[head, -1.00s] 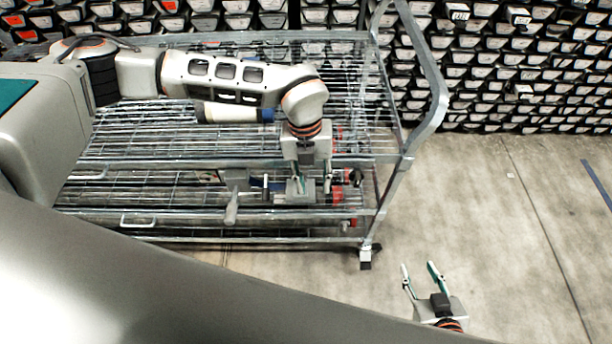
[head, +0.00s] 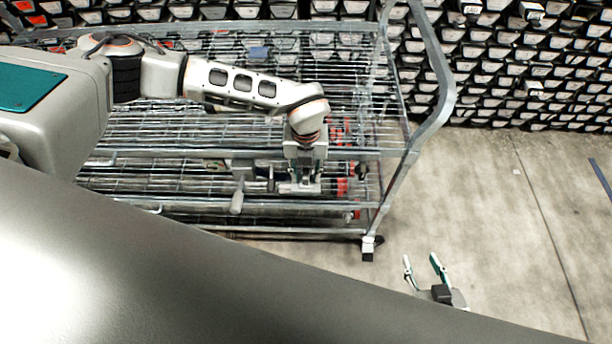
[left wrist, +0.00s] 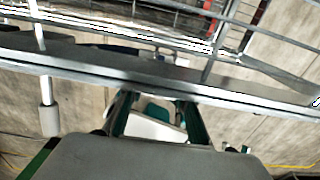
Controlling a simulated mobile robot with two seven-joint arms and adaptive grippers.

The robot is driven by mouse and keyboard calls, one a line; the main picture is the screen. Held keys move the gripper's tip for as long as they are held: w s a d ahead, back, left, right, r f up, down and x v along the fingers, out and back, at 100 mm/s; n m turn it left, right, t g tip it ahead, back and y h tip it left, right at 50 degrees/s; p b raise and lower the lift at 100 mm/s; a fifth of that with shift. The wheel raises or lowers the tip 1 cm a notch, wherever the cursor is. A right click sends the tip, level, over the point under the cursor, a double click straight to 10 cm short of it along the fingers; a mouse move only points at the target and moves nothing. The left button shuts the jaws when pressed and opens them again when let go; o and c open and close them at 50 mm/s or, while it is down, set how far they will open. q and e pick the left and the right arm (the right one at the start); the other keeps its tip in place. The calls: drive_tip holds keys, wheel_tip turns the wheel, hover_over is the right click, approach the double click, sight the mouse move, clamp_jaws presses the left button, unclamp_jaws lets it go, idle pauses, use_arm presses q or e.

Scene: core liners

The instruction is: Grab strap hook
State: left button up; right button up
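My left gripper (head: 303,180) points down at the front edge of the wire cart, and its tip details are small. In the left wrist view its two green-lined fingers (left wrist: 158,120) stand apart on either side of a white and teal shape, with nothing clearly gripped. Red pieces (head: 342,187), possibly part of a strap, show just right of it at the cart's front right. I cannot clearly make out a strap hook. My right gripper (head: 424,268) is open and empty over the floor, right of the cart.
The wire cart (head: 403,155) has shelves and a tall bent handle frame on its right. A grey handle-like piece (head: 238,197) hangs left of my left gripper. Racks of core boxes (head: 520,80) line the back. The concrete floor (head: 500,210) at right is clear.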

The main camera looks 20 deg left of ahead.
use_arm(q)
clamp_jaws()
